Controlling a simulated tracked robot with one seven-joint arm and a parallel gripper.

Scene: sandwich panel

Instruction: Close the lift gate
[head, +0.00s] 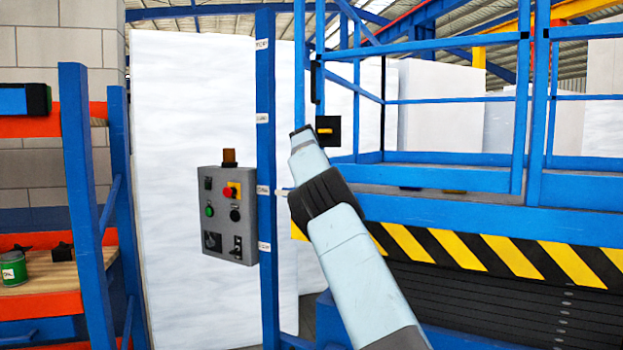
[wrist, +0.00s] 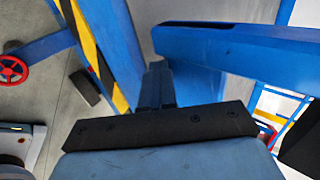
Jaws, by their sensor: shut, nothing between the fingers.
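The lift (head: 430,178) is a blue railed platform with a yellow-and-black striped edge, at the right of the head view. A narrow blue upright section with a black plate and yellow latch (head: 326,131) stands at its left end. It looks like the gate, seen nearly edge-on; I cannot tell its exact angle. My arm reaches up from the lower right and ends just left of and below the latch; the fingers are hidden in the head view. In the wrist view my gripper (wrist: 158,88) is shut and empty, close to a blue beam (wrist: 235,48). Contact with it is unclear.
A grey control box (head: 226,215) with buttons and an amber lamp hangs on a blue post (head: 266,150) left of my arm. An orange-and-blue rack (head: 75,160) stands at far left. White panels (head: 190,100) stand behind. A red handwheel (wrist: 12,70) shows in the wrist view.

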